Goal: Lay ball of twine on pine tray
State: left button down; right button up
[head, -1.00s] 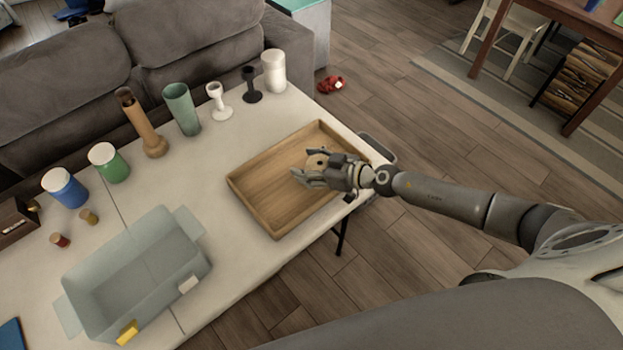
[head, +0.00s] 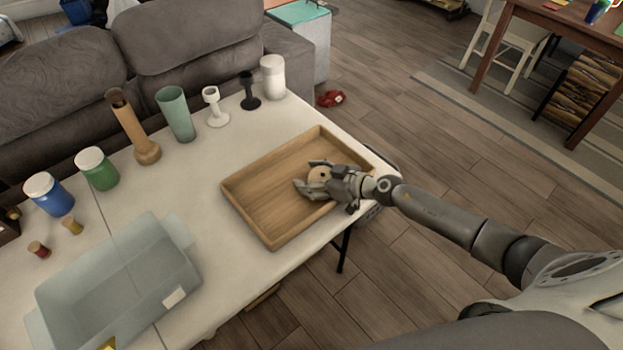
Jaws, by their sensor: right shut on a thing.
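The pine tray (head: 262,228) is a shallow wooden tray near the right end of the white table. The ball of twine (head: 319,174) is tan with a dark hole in it. My right gripper (head: 312,180) is shut on the ball, over the right part of the tray. The fingers hide part of the ball, and I cannot tell whether it touches the tray floor. My left gripper is not in view.
A translucent bin (head: 120,280) stands at the table's front left. Jars, a wooden vase (head: 133,130), a green cup (head: 177,114), goblets and a white canister (head: 272,77) line the back edge by the sofa. The table between bin and tray is clear.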

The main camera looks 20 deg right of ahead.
jog(key=shift+f, duration=0.1)
jog(key=o, duration=1.1)
jog(key=shift+r, duration=0.2)
jog(key=v, duration=1)
jog(key=shift+s+d, duration=0.2)
jog(key=shift+s, duration=0.15)
jog(key=shift+s+d+r, duration=0.3)
jog(key=shift+s+r, duration=0.05)
jog(key=shift+s, duration=0.05)
